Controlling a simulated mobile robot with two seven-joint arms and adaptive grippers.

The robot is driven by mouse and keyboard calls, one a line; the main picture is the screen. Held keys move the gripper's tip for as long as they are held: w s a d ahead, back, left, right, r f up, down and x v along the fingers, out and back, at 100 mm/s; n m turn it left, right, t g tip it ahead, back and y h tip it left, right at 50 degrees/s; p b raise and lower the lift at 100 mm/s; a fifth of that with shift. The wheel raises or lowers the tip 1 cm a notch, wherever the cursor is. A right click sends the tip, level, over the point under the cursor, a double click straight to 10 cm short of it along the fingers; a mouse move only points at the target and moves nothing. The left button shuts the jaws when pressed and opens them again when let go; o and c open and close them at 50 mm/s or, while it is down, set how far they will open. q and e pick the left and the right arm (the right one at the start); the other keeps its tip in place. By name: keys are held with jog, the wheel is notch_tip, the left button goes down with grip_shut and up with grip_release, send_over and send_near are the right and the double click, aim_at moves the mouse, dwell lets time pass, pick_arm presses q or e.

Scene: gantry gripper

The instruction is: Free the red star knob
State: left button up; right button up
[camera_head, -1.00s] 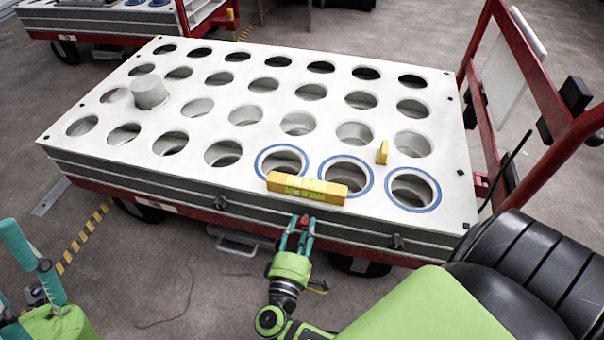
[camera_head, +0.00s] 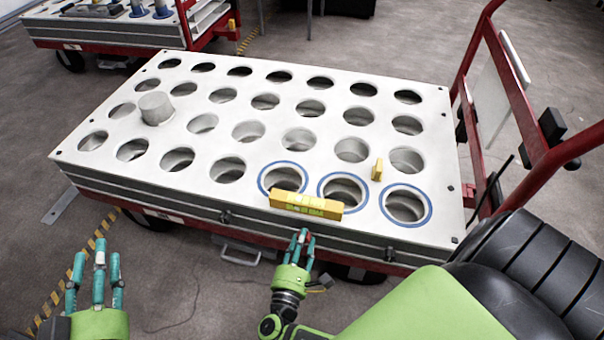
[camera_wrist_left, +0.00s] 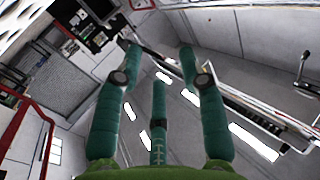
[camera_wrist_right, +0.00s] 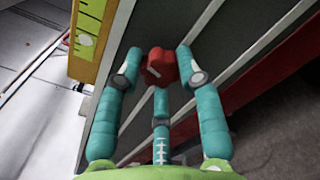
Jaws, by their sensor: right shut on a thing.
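The red star knob (camera_wrist_right: 159,66) is on the grey front side of the cart. In the right wrist view it sits between the fingertips of my right gripper (camera_wrist_right: 157,68), which is shut on it. In the head view my right gripper (camera_head: 300,238) is at the cart's front side below the yellow level, and only a little red shows between its fingers. My left gripper (camera_head: 96,262) is open and empty, raised at the lower left. In the left wrist view the left fingers (camera_wrist_left: 158,62) stand apart with nothing between them.
The cart's white top plate (camera_head: 290,158) has rows of round holes, three ringed in blue. A yellow level (camera_head: 306,204) lies at its front edge, a small yellow block (camera_head: 377,169) behind it. A grey cylinder (camera_head: 156,107) stands at the left. A red frame (camera_head: 520,120) rises at the right.

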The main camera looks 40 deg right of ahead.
pick_arm(q)
jog(key=s+a+f+g+y, duration=0.1)
jog(key=f+g, duration=0.1)
jog(key=f, duration=0.3)
jog(key=s+a+f+n+g+y+p, duration=0.1)
jog(key=a+f+g, duration=0.1)
jog(key=f, duration=0.3)
jog(key=shift+s+a+g+y, duration=0.3)
jog(key=shift+s+g+y, duration=0.1)
jog(key=shift+g, duration=0.4)
pick_arm(e)
jog(key=shift+n, duration=1.8)
jog(key=o, duration=1.1)
jog(key=shift+o, duration=0.2)
pick_arm(q)
jog(key=shift+w, duration=0.1)
pick_arm(e)
jog(key=v, duration=0.7)
jog(key=shift+s+a, duration=0.15)
jog(key=shift+s, duration=0.1)
